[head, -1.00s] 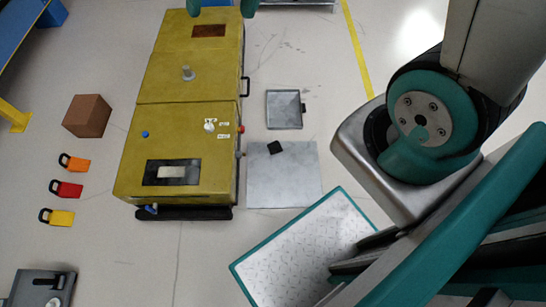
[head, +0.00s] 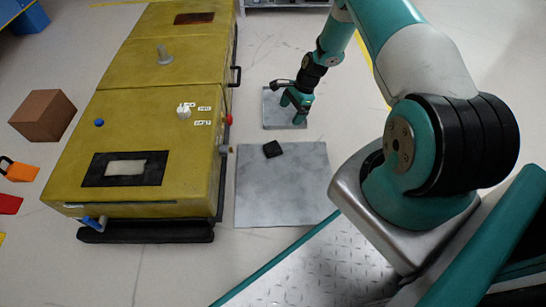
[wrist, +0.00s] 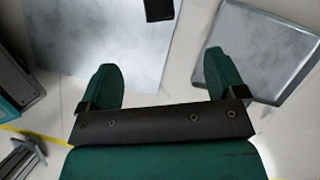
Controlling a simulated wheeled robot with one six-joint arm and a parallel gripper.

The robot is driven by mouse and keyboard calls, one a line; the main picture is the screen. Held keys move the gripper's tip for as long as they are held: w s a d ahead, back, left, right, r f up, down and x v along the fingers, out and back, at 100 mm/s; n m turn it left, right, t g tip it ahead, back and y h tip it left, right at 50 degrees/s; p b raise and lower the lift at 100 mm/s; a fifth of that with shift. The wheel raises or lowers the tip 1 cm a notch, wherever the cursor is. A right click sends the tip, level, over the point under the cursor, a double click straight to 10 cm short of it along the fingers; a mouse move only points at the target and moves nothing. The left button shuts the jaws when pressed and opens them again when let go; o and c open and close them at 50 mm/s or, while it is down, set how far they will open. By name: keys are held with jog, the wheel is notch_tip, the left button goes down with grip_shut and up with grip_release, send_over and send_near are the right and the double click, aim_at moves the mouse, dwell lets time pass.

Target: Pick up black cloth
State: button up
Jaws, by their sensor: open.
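The black cloth (head: 272,149) is a small dark folded square lying on a grey mat (head: 285,195), near its upper edge. In the wrist view the cloth (wrist: 158,10) shows at the top edge, partly cut off. My gripper (head: 295,111) hangs over the square grey tray (head: 272,104) beyond the mat, pointing down. In the wrist view my gripper (wrist: 160,72) has its two teal fingers wide apart with nothing between them. It is apart from the cloth.
A large yellow dashboard module (head: 140,140) with knobs and a side handle stands left of the mat. A brown box (head: 43,115) and orange, red and yellow items lie on the floor further left. The floor right of the tray is clear.

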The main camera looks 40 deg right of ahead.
jog(key=b, duration=0.7)
send_near(274, 146)
jog(key=x, duration=0.4)
jog(key=shift+w+d+f, duration=0.1)
jog(key=shift+w+f, duration=0.05)
jog(key=shift+f, duration=0.25)
jog(key=b+x, duration=0.4)
jog(key=x, duration=0.1)
jog(key=shift+a+f, duration=0.15)
jog(key=shift+a, duration=0.2)
jog(key=c, duration=1.1)
jog(key=shift+r, duration=0.25)
notch_tip(274, 146, up, 20)
jog(key=p, duration=1.1)
jog(key=shift+f, duration=0.1)
